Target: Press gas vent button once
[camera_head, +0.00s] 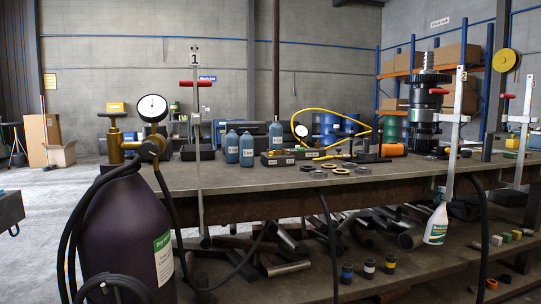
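A dark purple gas cylinder (125,225) with a green-and-white label stands in front of the bench at the left. Brass valve fittings (118,150) and a round white-faced gauge (152,108) sit on its top. Black hoses run down from the fittings. On the bench, a dark block unit (282,158) with small white labels lies near a second gauge (301,130) and a yellow hose (345,112). I cannot make out which part is the gas vent button; it is too small or hidden. Neither of my grippers shows in the head view.
The metal bench (250,179) also holds blue bottles (247,150), several dark rings (333,174) and a tall gear stack (425,115). Upright clamps with red handles (195,84) stand along its front edge. A spray bottle (437,224) and metal bars are on the lower shelf.

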